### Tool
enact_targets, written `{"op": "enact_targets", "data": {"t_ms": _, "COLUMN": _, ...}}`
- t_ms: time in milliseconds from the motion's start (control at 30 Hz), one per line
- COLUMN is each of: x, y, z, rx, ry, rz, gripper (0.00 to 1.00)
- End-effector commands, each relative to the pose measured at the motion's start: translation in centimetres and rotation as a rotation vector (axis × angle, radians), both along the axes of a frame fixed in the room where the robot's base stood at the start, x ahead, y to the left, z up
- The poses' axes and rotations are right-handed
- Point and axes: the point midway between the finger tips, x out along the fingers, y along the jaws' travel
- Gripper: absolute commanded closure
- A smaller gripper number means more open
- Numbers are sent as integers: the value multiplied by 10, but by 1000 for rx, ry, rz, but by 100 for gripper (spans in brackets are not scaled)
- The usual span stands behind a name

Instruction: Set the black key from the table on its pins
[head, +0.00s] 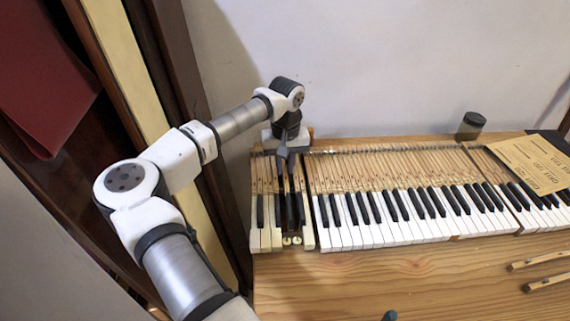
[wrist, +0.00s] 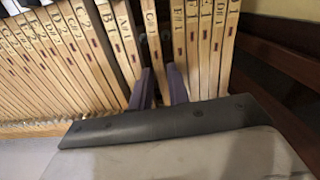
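The black key (wrist: 152,32) is a long pale wooden stick marked with a sharp sign in the wrist view. It stands in a gap near the left end of the keyboard, with dark empty slots on both sides. In the head view my gripper (head: 284,152) is over the rear of the gap, pointing down. Two round pin spots (head: 292,240) show at the front of the gap. Whether the key rests fully on its pins is hidden.
The keyboard (head: 400,215) fills the back of the wooden table (head: 400,275). Two loose wooden keys (head: 547,283) lie at the right edge. A jar (head: 471,125) and a tan paper (head: 530,162) are at the back right. The front table area is mostly clear.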

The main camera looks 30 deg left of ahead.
Motion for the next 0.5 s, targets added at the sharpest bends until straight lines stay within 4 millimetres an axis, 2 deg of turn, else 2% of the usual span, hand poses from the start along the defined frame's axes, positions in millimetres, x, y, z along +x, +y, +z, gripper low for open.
{"op": "enact_targets", "data": {"t_ms": 500, "x": 0, "y": 0, "z": 7, "rx": 0, "ry": 0, "rz": 0, "gripper": 83}}
